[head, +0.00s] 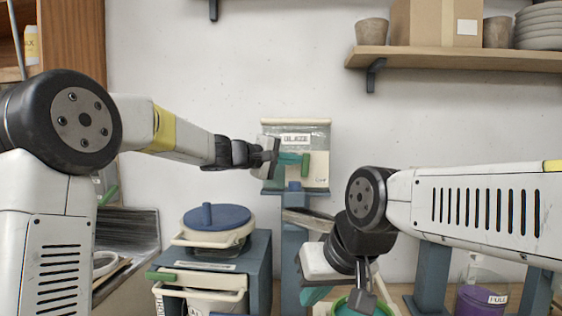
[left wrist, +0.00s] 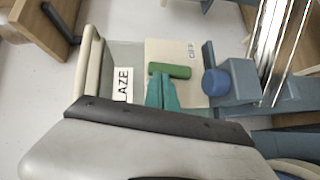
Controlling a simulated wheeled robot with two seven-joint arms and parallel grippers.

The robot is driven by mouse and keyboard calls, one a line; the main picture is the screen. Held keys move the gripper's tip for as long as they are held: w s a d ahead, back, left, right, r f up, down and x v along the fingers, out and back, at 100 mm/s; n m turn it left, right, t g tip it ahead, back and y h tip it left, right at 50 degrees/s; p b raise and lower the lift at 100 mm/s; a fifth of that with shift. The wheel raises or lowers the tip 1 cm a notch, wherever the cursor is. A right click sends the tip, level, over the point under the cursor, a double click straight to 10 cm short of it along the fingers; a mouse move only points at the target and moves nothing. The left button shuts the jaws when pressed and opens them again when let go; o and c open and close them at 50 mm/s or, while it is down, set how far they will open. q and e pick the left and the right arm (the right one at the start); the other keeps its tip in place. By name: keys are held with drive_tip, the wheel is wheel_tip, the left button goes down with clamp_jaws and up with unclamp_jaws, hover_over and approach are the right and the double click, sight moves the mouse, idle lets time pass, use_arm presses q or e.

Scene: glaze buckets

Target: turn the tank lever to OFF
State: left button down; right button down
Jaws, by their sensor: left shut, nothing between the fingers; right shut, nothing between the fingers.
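The tank (head: 318,132) is a clear box with a pale lower front and a GLAZE label, mounted on a blue post. Its green lever (head: 305,165) stands upright on the front, with the OFF label (head: 320,180) to its lower right. The lever also shows in the left wrist view (left wrist: 170,70). My left gripper (head: 292,159) is shut and empty, its teal fingertips at the lever's left side, overlapping its edge in view; I cannot tell whether they touch. My right gripper (head: 315,295) is low at the front, shut and empty.
A lidded bucket (head: 216,218) stands on a blue stand left of the tank's post. A green bucket (head: 345,308) is partly hidden by my right gripper. A purple-filled container (head: 480,300) is at lower right. A shelf (head: 450,59) with pots and a box is above right.

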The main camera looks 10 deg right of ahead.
use_arm(q)
drive_tip(key=d+m+y, duration=0.1)
drive_tip(key=d+r+m+y, duration=0.1)
drive_tip(key=shift+s+y, duration=0.3)
drive_tip(key=d+m+y, duration=0.2)
drive_tip(key=y, duration=0.1)
drive_tip(key=shift+s+r+g, duration=0.15)
drive_tip(key=shift+s+g, duration=0.15)
drive_tip(key=y, duration=0.1)
drive_tip(key=d+m+y, duration=0.1)
drive_tip(key=shift+s+d+f+m+y, duration=0.15)
drive_tip(key=shift+f+m+y, duration=0.05)
drive_tip(key=shift+m+y, duration=0.1)
drive_tip(key=y, duration=0.1)
drive_tip(key=d+f+m+t+y, duration=0.1)
drive_tip(key=y, duration=0.1)
drive_tip(key=shift+s+d+m, duration=0.2)
drive_tip(key=shift+m, duration=0.1)
drive_tip(key=shift+f, duration=0.15)
drive_tip(key=shift+d+f, duration=0.1)
drive_tip(key=shift+d, duration=0.1)
